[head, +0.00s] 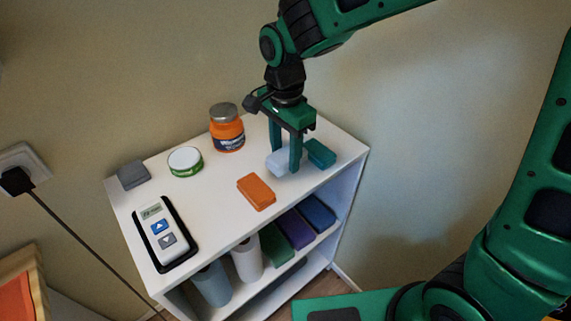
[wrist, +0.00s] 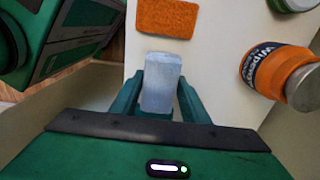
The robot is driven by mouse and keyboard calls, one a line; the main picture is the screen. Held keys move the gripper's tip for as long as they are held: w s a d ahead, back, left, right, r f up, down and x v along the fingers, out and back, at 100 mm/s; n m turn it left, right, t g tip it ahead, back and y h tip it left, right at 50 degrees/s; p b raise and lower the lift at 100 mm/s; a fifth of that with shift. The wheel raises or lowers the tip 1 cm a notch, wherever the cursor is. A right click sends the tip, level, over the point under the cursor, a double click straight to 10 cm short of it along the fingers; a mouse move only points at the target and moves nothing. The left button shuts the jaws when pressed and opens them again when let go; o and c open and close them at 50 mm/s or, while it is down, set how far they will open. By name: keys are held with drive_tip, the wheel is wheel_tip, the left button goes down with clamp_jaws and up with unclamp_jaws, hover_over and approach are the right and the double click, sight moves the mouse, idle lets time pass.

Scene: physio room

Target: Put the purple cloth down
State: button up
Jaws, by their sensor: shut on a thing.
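My gripper (head: 286,161) is over the right part of the white shelf unit's top (head: 217,187), fingers pointing down. It is shut on a pale blue-grey folded cloth (head: 279,164), which looks pale rather than purple. In the wrist view the same cloth (wrist: 162,80) sits between the two fingers and sticks out past them. It is at or just above the top; I cannot tell whether it touches. A purple folded item (head: 295,230) lies on the shelf below, apart from my gripper.
A teal folded piece (head: 320,152) is close right of the gripper. An orange cloth (head: 257,192), orange jar (head: 227,130), green-white tin (head: 185,162), grey block (head: 133,174) and remote-like device (head: 160,232) share the top. Bare surface lies between them.

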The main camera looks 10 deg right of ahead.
sight(287, 176)
drive_tip(key=shift+w+d+f, duration=0.1)
drive_tip(key=shift+d+f, duration=0.1)
drive_tip(key=shift+f, duration=1.9)
drive_tip(key=o, duration=1.2)
drive_tip(key=shift+f, duration=0.1)
wheel_tip(287, 176, up, 12)
drive_tip(key=shift+r, duration=0.1)
